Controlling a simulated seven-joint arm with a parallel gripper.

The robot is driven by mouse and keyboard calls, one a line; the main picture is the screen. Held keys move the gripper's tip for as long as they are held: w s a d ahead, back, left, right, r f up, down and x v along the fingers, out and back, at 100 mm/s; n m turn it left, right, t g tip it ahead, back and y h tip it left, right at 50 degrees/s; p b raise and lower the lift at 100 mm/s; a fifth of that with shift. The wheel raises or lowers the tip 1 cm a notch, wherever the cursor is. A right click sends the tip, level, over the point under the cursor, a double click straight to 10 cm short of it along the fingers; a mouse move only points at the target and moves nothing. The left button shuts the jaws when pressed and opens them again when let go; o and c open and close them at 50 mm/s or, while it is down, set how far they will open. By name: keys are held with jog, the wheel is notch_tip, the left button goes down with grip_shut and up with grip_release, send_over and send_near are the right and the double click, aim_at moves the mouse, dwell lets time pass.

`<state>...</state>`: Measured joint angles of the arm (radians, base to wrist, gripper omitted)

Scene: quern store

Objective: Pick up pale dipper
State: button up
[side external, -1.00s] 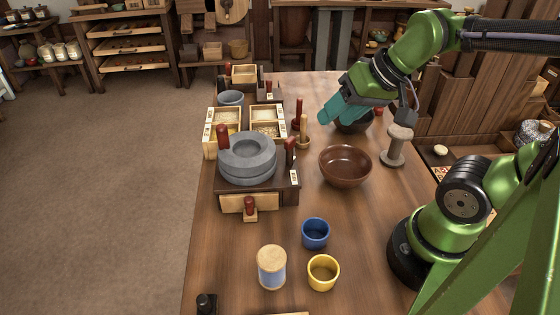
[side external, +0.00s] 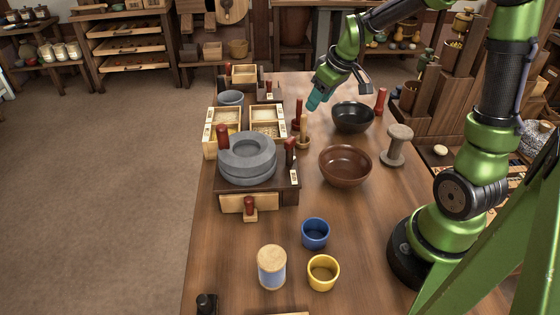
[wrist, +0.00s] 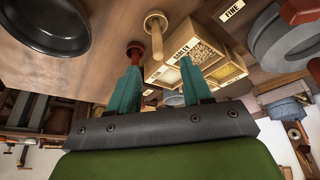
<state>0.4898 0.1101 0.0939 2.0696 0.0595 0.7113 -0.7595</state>
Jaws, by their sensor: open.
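The pale dipper (side external: 303,138) stands upright on the table beside the grain boxes, its pale wooden handle up. In the wrist view the pale dipper (wrist: 155,37) lies just beyond my fingertips. A red-handled dipper (side external: 298,112) stands close behind it and also shows in the wrist view (wrist: 136,54), near my left finger. My gripper (side external: 313,103) is above the table, a little behind and above the pale dipper. In the wrist view my gripper's (wrist: 157,76) teal fingers are apart, with nothing held between them.
A black bowl (side external: 352,118) and a brown bowl (side external: 345,167) stand right of the dippers. The stone quern (side external: 247,158) and grain boxes (side external: 222,117) are to the left. Blue (side external: 315,234) and yellow (side external: 323,273) cups are nearer the front.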

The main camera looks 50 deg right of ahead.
aim_at(304, 123)
jog(key=x, duration=0.6)
jog(key=shift+w+f, duration=0.1)
jog(key=shift+f, duration=0.05)
jog(key=shift+w+d+x, duration=0.15)
jog(key=shift+x, duration=1.15)
jog(key=shift+w+d+x, duration=0.1)
jog(key=shift+w+x, duration=0.05)
jog(key=shift+x, duration=1.15)
grip_shut()
